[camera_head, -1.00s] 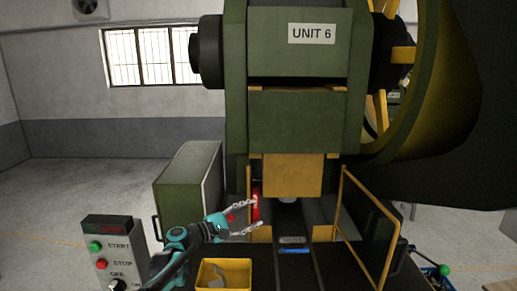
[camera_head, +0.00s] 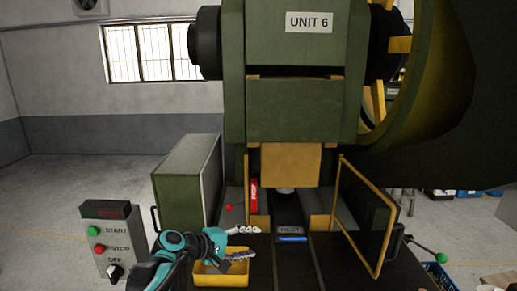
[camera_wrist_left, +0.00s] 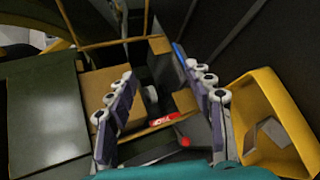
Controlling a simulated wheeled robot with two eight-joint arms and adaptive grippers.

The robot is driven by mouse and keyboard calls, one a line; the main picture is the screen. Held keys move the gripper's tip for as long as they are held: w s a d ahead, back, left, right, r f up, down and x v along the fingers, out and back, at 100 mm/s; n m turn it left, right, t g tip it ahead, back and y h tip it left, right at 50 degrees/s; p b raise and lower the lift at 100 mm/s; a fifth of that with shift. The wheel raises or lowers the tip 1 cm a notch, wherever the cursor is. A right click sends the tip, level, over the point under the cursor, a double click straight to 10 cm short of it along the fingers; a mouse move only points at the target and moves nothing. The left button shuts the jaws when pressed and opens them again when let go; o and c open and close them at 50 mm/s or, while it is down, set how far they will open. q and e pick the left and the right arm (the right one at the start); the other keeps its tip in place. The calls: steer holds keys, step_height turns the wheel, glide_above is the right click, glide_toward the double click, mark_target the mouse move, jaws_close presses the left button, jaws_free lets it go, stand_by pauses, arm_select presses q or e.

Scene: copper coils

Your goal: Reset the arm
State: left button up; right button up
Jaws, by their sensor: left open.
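My left gripper (camera_head: 243,243) is open, with nothing between its fingers. In the head view it hangs in front of the press, over the back part of the yellow bin (camera_head: 222,280). The wrist view shows its two fingers (camera_wrist_left: 160,75) spread apart, with the yellow bin (camera_wrist_left: 262,105) to the right of them. Grey pieces lie in the bin, partly hidden by the gripper in the head view. My right gripper is not in view.
The green press (camera_head: 300,110) marked UNIT 6 fills the middle, with a yellow guard frame (camera_head: 362,215) at right. A control box (camera_head: 113,240) with START and STOP buttons stands at left. A green cabinet (camera_head: 188,185) stands behind my left arm. A blue strip (camera_head: 292,239) lies on the press bed.

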arm_select(q)
steer(key=s+a+f+m+y+b, duration=0.2)
steer(key=s+a+f, duration=0.3)
steer(key=s, duration=0.4)
steer(key=s+a+f+m+y+b, duration=0.2)
steer(key=s+a+f+m+y, duration=0.2)
steer(key=s+f, duration=0.4)
steer(key=s+a+f+m+g+y+b, duration=0.1)
steer(key=s+a+f+m+y+b, duration=0.2)
steer(key=s+a+f, duration=0.3)
steer(key=s+y, duration=0.1)
steer(key=s, duration=0.3)
steer(key=shift+s+f, duration=0.4)
